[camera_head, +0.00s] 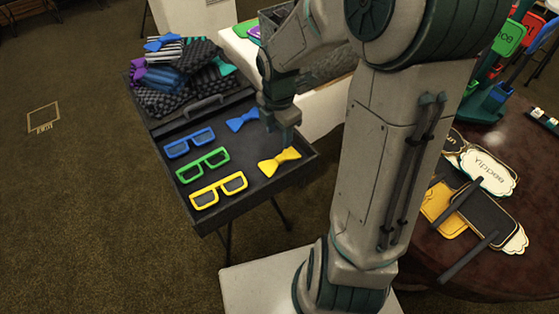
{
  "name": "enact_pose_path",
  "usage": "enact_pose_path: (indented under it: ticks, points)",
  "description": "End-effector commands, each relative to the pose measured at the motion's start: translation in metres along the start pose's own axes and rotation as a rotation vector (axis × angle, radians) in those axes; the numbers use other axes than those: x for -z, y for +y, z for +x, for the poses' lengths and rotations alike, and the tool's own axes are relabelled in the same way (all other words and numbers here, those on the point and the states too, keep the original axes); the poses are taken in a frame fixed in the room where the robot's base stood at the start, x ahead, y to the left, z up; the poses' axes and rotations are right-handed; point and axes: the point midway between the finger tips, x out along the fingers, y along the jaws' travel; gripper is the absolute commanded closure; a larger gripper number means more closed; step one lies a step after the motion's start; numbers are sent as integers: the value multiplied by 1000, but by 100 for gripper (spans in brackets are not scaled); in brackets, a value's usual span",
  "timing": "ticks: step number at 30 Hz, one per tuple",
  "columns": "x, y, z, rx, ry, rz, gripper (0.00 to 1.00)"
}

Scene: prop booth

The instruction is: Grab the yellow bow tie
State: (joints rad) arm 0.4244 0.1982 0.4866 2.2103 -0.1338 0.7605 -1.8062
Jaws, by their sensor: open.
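The yellow bow tie (279,161) lies flat in the front right part of a dark open case (228,206), close to its right wall. My gripper (281,140) points down just above and behind the yellow bow tie, at the right side of the case. The jaws are open, and I see nothing between them. Whether the fingertips touch anything is too small to tell. My arm comes in from the right and covers part of the case's back right corner.
A blue bow tie (242,120) lies left of my gripper. Blue glasses (189,143), green glasses (203,165) and yellow glasses (218,190) lie at left in the case. Ties and hats (175,75) heap behind. A round table (510,240) with signs (484,172) stands at right.

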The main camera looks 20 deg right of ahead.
Motion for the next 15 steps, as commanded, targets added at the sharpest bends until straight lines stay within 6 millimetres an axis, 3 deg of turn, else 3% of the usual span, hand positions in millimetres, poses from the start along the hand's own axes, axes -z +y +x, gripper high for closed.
enact_pose_path:
  ticks: [1,4,15]
  points:
    - [1,-1,15,3,3,-1,51]
    - [0,-1,31,2,2,1,51]
    - [0,-1,58,2,2,1,51]
